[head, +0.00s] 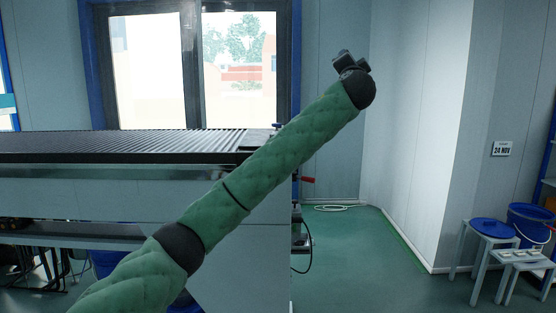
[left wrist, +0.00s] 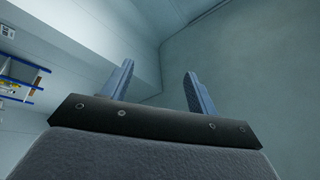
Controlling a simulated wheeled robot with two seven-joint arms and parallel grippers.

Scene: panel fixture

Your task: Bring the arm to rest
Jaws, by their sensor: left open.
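My left arm, in a green quilted sleeve, reaches from the lower left up to the upper right in the head view. Its black rounded end is in front of the pale wall, with a small dark part (head: 347,60) of the hand showing above it. The fingers cannot be made out there. In the left wrist view my left gripper (left wrist: 158,68) is open, its two blue-grey fingers wide apart with nothing between them. It points at bare pale wall or ceiling surfaces. My right gripper is in neither view.
A long bench with a dark ribbed top (head: 130,145) stands behind my arm at left, under a window (head: 235,60). A blue-topped stool (head: 490,229), a small grey stool (head: 522,258) and a blue bucket (head: 530,222) stand at right. The green floor (head: 380,270) between is clear.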

